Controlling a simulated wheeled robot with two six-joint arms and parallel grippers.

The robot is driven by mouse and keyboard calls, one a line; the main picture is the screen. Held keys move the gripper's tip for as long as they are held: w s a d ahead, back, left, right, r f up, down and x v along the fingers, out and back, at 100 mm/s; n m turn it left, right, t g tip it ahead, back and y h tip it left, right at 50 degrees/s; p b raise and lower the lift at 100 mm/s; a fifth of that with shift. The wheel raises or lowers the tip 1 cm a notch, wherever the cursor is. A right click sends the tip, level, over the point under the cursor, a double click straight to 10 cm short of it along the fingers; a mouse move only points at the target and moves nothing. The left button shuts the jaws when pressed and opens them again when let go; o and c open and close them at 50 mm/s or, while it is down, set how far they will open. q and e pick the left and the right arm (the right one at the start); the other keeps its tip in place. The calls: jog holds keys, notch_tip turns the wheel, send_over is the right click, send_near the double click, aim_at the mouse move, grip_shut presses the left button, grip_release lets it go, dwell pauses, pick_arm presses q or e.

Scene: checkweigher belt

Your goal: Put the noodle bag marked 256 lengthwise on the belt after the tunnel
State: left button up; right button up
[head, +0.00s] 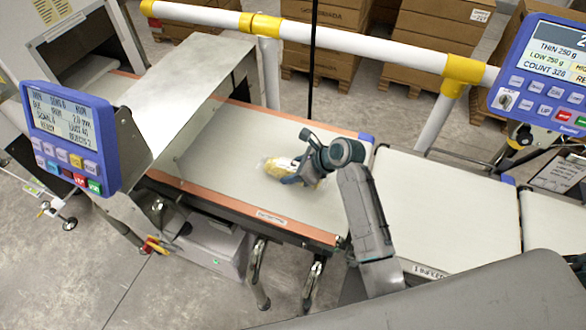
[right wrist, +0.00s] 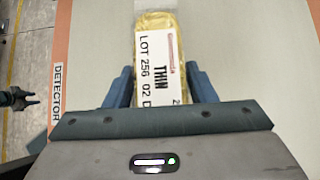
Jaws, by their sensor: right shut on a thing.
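The noodle bag is yellow with clear ends and shows in the head view (head: 274,166). In the right wrist view (right wrist: 160,60) its white label reads "THIN" and "LOT 256 02". My right gripper (head: 297,174) is shut on the bag, with one finger on each long side in the right wrist view (right wrist: 160,88). The bag is over the belt (head: 230,140) to the right of the metal tunnel (head: 190,85). Its long side runs roughly along the belt's orange edge. I cannot tell whether it touches the belt.
A second belt (head: 445,205) continues to the right past a narrow gap. A blue control panel (head: 70,137) stands at the left, and another (head: 550,75) at the upper right. A white and yellow rail (head: 350,45) runs behind the belt. The belt around the bag is clear.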

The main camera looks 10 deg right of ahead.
jog(key=o, duration=1.1)
pick_arm(q)
jog(key=shift+w+r, duration=0.1)
jog(key=shift+w, duration=0.25)
pick_arm(e)
jog(key=shift+o, duration=0.2)
jog(key=shift+d+r, duration=0.15)
jog(key=b+v, duration=0.1)
jog(key=v, duration=0.9)
jog(key=shift+s+d+r+b, duration=0.15)
jog(key=shift+s+d+b, duration=0.05)
jog(key=shift+d+b, duration=0.1)
pick_arm(q)
jog(key=shift+f, duration=0.85)
pick_arm(e)
jog(key=shift+s+d+r, duration=0.2)
jog(key=shift+s+r, duration=0.05)
jog(key=shift+r, duration=0.2)
